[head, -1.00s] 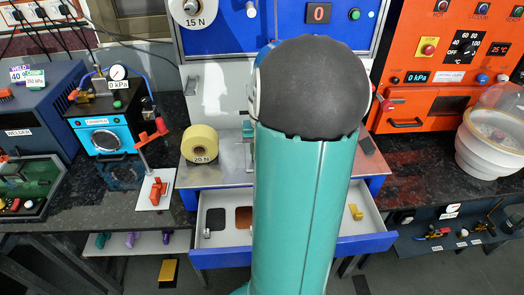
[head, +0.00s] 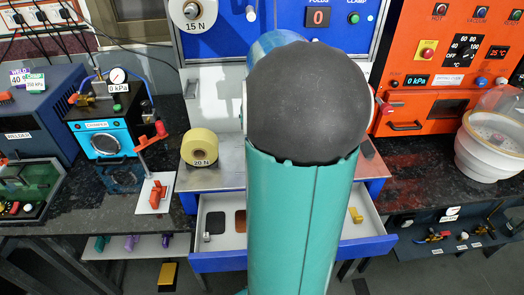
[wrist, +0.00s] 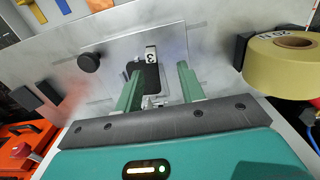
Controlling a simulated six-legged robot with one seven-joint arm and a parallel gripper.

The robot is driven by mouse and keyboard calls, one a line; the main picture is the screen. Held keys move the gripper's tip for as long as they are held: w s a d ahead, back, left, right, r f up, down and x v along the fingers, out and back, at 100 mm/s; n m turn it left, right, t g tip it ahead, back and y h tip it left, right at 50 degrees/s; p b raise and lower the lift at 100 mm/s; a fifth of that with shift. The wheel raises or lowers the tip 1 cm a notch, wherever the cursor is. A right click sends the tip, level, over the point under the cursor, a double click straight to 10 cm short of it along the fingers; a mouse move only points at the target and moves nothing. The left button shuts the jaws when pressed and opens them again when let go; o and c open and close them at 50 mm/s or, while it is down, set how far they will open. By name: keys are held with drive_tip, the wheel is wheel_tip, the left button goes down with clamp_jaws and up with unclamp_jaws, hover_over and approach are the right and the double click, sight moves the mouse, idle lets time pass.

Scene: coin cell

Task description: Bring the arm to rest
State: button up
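My arm (head: 300,210) stands upright in the middle of the head view, a teal link topped by a dark round joint. My gripper is hidden behind it there. In the wrist view my gripper (wrist: 157,74) shows two green fingers spread apart, with a clear gap between them. A small black part with a white numbered tag (wrist: 151,53) appears between and beyond the fingertips, and I see no finger closed on it. The pale steel panel (wrist: 215,50) lies beyond the fingers.
An open drawer (head: 228,260) juts out below. An orange machine (head: 410,105) and white bowl (head: 487,155) stand right, a blue-fronted chamber (head: 103,140) left.

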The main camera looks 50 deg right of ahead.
wheel_tip(320, 180, up, 8)
idle(0.4)
drive_tip(key=w+a+r+n+t+h, duration=0.15)
drive_tip(key=a+n+t, duration=0.4)
drive_tip(key=a, duration=2.15)
drive_tip(key=s+a+f+n+y, duration=0.1)
drive_tip(key=s+a+n, duration=0.3)
drive_tip(key=a, duration=0.4)
drive_tip(key=shift+s+a+f, duration=0.15)
drive_tip(key=shift+a+f, duration=0.1)
drive_tip(key=shift+f, duration=0.3)
drive_tip(key=shift+d+y, duration=0.15)
drive_tip(key=shift+y, duration=0.1)
